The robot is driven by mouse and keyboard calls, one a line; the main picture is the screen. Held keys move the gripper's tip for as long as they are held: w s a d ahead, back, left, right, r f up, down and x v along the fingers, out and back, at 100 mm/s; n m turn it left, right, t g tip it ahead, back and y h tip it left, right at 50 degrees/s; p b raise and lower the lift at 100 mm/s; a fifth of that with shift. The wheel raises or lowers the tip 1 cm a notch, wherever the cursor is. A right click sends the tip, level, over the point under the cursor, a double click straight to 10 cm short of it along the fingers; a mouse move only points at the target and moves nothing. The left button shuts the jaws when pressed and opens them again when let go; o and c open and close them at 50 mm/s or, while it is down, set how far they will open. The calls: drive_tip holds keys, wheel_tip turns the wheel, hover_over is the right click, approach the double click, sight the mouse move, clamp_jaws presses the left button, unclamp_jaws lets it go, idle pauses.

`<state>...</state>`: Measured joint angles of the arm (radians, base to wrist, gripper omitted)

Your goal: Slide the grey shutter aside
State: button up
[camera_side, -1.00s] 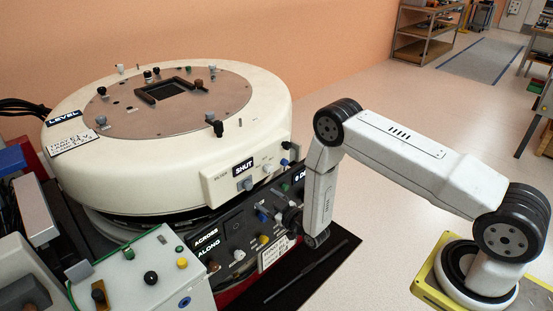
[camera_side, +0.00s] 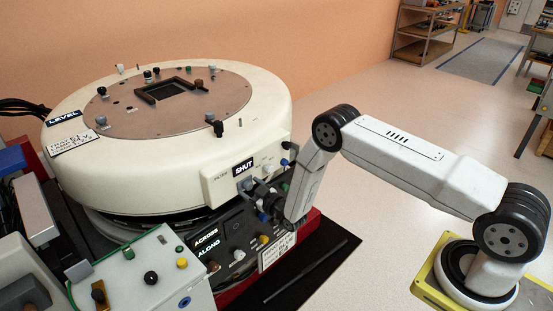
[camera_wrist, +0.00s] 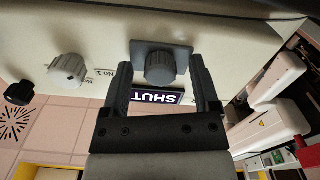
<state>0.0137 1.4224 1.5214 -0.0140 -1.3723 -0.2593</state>
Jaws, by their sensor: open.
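The grey shutter (camera_side: 246,184) is a small plate with a round knob on the cream housing's front panel, under the "SHUT" label (camera_side: 243,167). In the wrist view the shutter (camera_wrist: 160,62) is straight ahead, and the label (camera_wrist: 155,97) appears upside down between my fingers. My gripper (camera_side: 261,190) is at the panel, just right of the shutter in the side view. In the wrist view my gripper (camera_wrist: 162,78) is open, with one finger on each side of the knob and visible gaps. How deep the fingertips reach is unclear.
A pale knob (camera_wrist: 67,70) and a black knob (camera_wrist: 18,93) sit on the same panel, left in the wrist view. Below the housing is a dark control panel (camera_side: 228,236) with several knobs. Open floor (camera_side: 400,130) lies to the right.

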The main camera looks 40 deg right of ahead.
drive_tip(key=shift+w, duration=0.1)
clamp_jaws()
idle(1.5)
